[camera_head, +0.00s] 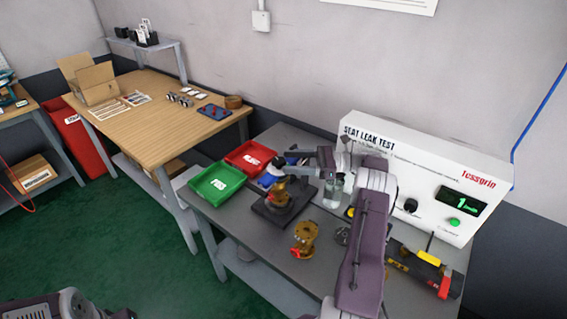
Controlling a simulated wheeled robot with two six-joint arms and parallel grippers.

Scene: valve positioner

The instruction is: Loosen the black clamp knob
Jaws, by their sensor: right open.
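A brass valve body (279,193) stands on a dark square fixture plate (268,213) on the grey bench. My right arm reaches in from the lower right, and my right gripper (284,171) is at the top of this valve, open. I cannot tell whether it touches anything. The black clamp knob is too small or hidden by the gripper to make out at the fixture. Of my left arm, only a link shows at the lower left edge, away from the bench.
A green bin (216,183) and a red bin (250,157) stand left of the fixture. A second brass valve (304,238) stands in front. A white leak-test panel (440,170) with a black dial (410,205) stands behind. A yellow-and-black tool (425,268) lies at right.

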